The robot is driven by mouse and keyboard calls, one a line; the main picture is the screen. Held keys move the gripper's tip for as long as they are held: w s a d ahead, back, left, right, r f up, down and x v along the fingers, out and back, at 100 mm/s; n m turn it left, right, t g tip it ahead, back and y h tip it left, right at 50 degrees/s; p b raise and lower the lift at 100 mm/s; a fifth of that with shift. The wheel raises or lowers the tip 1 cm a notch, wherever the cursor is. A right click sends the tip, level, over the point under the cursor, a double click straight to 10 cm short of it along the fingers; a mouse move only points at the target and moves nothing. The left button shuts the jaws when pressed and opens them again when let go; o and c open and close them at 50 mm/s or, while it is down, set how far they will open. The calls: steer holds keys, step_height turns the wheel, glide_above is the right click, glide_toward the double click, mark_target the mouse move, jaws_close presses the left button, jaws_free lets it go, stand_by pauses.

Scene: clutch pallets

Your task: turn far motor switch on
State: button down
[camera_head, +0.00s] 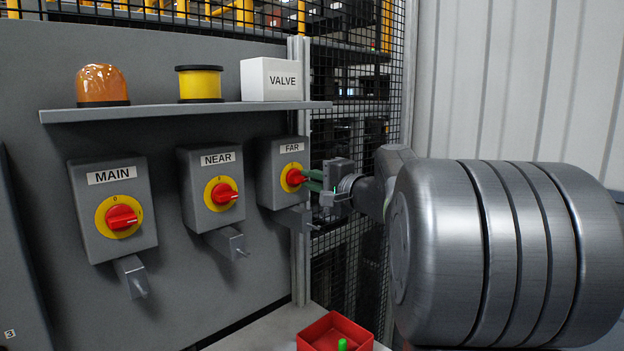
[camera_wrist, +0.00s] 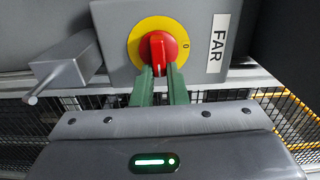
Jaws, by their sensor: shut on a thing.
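The far motor switch is a grey box (camera_head: 269,187) labelled FAR, with a red knob (camera_head: 295,178) on a yellow round plate. My gripper (camera_head: 306,179) reaches it from the right, its green fingers at the knob. In the wrist view the red knob (camera_wrist: 158,48) sits between the two green fingertips (camera_wrist: 160,74), and my gripper is shut on it. The knob's ridge runs up and down in that view. A 0 mark shows on the yellow plate (camera_wrist: 179,29) to the right of the knob. The fingers cover part of the plate's edge.
The NEAR box (camera_head: 222,160) and MAIN box (camera_head: 114,190) stand to the left on the grey panel. Brackets hang below the boxes. A shelf (camera_head: 180,112) above holds an orange lamp, a yellow-black item and a VALVE box. A red bin (camera_head: 320,335) sits below.

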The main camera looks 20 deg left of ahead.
steer(key=shift+f+m, duration=0.1)
steer(key=shift+m, duration=0.2)
steer(key=c, duration=1.4)
jaws_free()
steer(key=shift+c, duration=0.2)
steer(key=shift+d, duration=0.1)
steer(key=b+v, duration=0.2)
steer(key=v, duration=1.1)
steer(key=shift+d, duration=0.3)
steer(key=shift+s, duration=0.1)
steer(key=p+x, duration=0.2)
steer(key=x, duration=1.2)
steer(key=shift+s+d, duration=0.1)
